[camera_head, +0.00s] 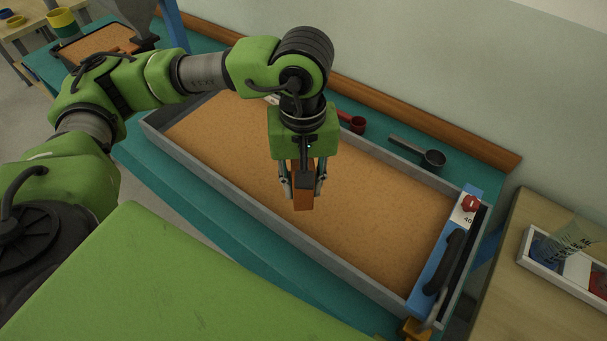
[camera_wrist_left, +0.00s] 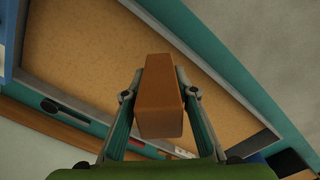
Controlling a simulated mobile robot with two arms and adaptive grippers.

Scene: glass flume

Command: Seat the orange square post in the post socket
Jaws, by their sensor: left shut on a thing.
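The orange square post (camera_head: 303,198) is held in my left gripper (camera_head: 303,186), over the middle of the sand-filled tray (camera_head: 210,177) in the head view. The post points down, and it looks clear of the sand, though the exact gap is hard to tell. In the left wrist view the post (camera_wrist_left: 160,95) sits between the two fingers of the left gripper (camera_wrist_left: 160,100), which are shut on its sides. I cannot make out the post socket in either view. My right gripper is not in view.
A blue end piece (camera_head: 445,255) with a red knob (camera_head: 470,204) and black handle closes the tray's right end. A white box (camera_head: 560,275) stands on the right table. The sand is bare.

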